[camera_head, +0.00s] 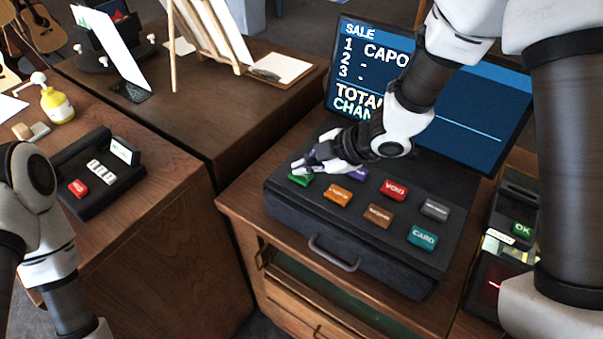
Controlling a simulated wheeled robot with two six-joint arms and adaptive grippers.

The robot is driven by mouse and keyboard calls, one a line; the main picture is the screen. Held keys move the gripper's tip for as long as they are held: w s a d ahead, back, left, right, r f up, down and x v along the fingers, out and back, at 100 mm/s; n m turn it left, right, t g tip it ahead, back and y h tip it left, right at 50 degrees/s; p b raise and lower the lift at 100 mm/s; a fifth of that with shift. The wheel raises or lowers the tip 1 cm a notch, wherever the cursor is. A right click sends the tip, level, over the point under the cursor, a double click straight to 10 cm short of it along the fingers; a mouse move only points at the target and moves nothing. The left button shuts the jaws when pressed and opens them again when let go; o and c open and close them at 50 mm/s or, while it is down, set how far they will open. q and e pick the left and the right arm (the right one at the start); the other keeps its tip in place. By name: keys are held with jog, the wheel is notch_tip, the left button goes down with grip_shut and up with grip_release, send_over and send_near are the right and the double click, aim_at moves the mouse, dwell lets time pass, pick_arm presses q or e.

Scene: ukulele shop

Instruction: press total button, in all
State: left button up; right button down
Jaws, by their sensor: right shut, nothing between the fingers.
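The cash register (395,264) is a dark box with coloured buttons on its sloping top. A red VOID button (394,190), a teal CARD button (422,237), an orange button (337,195), a brown button (379,215) and a grey button (435,209) show. A green button (300,180) and a purple button (358,173) are partly covered by my right gripper (300,166). It is shut and empty, fingertips at the green button; I cannot tell whether they touch. No button legibly reads TOTAL. My left arm shows at the left, its gripper out of view.
The screen (475,115) behind the register lists SALE, a capo line and TOTAL, partly hidden by my right arm. A card terminal (522,228) with a green OK key stands right. A small dark device (100,185) and a yellow bottle (57,104) stand on the left counter.

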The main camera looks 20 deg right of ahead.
aim_at(304, 176)
jog(key=shift+f, duration=0.35)
dwell(0.5)
jog(key=shift+r+p, duration=0.7)
jog(key=shift+r, duration=0.2)
notch_tip(304, 176, up, 5)
jog(key=p, duration=0.5)
jog(key=shift+r, duration=0.15)
